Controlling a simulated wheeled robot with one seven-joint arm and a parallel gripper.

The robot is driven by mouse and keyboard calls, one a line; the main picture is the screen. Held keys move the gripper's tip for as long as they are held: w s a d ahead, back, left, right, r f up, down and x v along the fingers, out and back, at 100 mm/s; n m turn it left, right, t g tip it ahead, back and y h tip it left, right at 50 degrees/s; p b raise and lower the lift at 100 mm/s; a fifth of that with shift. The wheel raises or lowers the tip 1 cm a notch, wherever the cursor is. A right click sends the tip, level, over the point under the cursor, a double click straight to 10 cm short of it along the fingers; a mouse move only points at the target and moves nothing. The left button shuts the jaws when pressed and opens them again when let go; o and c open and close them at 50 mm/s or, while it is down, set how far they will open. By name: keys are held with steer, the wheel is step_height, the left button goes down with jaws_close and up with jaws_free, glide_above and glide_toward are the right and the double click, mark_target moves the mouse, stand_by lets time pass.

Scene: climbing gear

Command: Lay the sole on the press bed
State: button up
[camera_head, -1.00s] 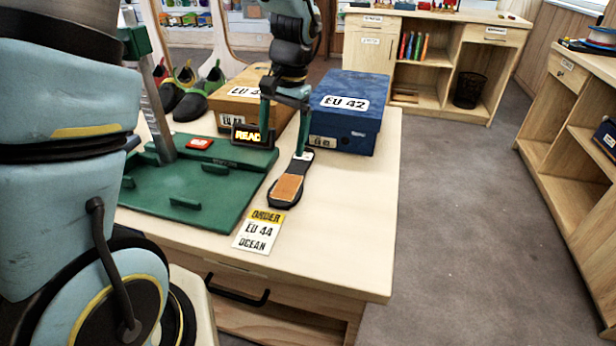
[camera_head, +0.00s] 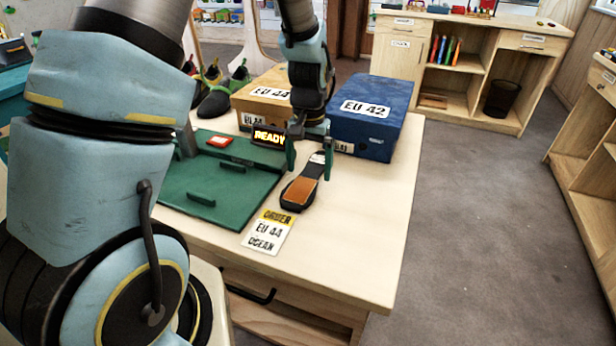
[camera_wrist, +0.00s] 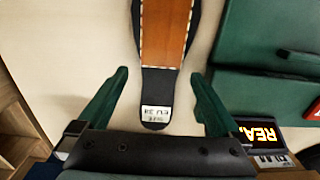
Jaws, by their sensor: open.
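The sole (camera_head: 300,191), black with a brown-orange forefoot panel, lies flat on the table beside the press bed (camera_head: 215,190). In the wrist view the sole (camera_wrist: 165,40) runs away from me, its white-labelled end nearest. My gripper (camera_head: 309,172) is open over that labelled end. In the wrist view its green fingers (camera_wrist: 158,105) stand on either side of the sole, with a gap on both sides. The press bed is a flat green plate with raised green stops, and no sole lies on the part in view. My arm hides part of the press on its left.
A lit READY sign (camera_head: 269,138) and a red button (camera_head: 220,141) sit at the bed's back. An orange EU 44 box (camera_head: 262,92) and a blue EU 42 box (camera_head: 372,112) stand behind. An order card (camera_head: 268,232) reads EU 44 OCEAN. The table's right front is clear.

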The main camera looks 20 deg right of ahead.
steer(key=shift+f, duration=0.8)
steer(key=shift+c, duration=0.2)
jaws_close()
